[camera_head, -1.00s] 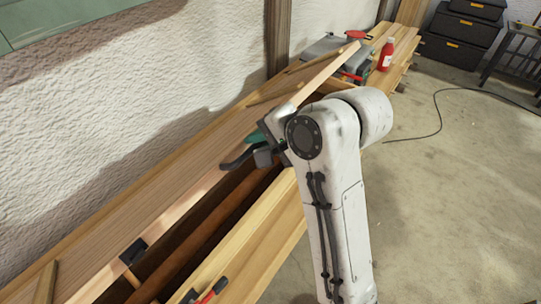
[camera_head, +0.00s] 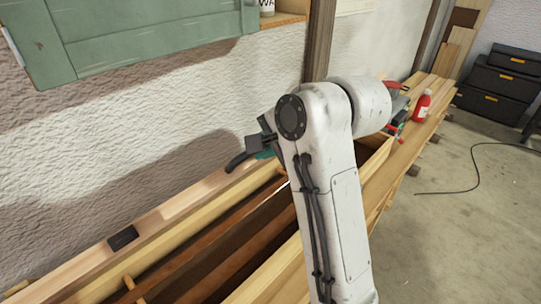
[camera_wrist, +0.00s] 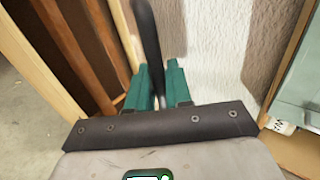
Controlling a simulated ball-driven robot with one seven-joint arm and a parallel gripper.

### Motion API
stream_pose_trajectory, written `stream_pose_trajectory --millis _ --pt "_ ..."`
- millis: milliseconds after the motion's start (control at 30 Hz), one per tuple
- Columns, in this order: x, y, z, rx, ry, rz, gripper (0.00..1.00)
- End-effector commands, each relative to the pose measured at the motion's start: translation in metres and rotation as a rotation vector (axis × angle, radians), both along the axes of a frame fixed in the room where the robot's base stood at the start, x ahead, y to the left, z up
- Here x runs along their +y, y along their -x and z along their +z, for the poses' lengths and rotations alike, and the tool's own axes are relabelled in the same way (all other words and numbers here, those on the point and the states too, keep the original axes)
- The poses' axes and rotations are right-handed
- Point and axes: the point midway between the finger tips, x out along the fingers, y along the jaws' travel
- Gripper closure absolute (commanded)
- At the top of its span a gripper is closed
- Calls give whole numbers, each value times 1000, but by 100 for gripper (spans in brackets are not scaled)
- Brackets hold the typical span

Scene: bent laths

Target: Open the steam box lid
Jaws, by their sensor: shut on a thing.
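The steam box (camera_head: 275,275) is a long wooden trough along the wall, its dark brown inside showing. Its lid (camera_head: 185,202) is swung up on the wall side and shows nearly edge-on as a pale long strip; its exact angle is hard to tell. My gripper (camera_head: 262,153) is at the lid's upper edge, partly hidden behind my arm. In the wrist view, its green jaws (camera_wrist: 160,78) are shut on the black handle (camera_wrist: 148,35). The handle's curved end also shows in the head view (camera_head: 237,161).
A green cabinet (camera_head: 140,40) hangs on the wall above the box. A red bottle (camera_head: 422,105) and tools stand on the boards at the far end. Black cases (camera_head: 497,88) stand farther back. A cable (camera_head: 475,165) lies on the otherwise clear floor at right.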

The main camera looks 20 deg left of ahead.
Motion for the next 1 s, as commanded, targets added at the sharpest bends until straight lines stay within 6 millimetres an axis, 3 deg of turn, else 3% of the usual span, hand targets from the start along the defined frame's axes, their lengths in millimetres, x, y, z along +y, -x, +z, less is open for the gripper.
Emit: stream_pose_trajectory --millis 533,800,1000 --pt "51 -22 42 -11 -9 -3 100" --pt "63 -28 49 -12 -10 -4 100" --pt "87 -37 54 -11 -9 -5 100"
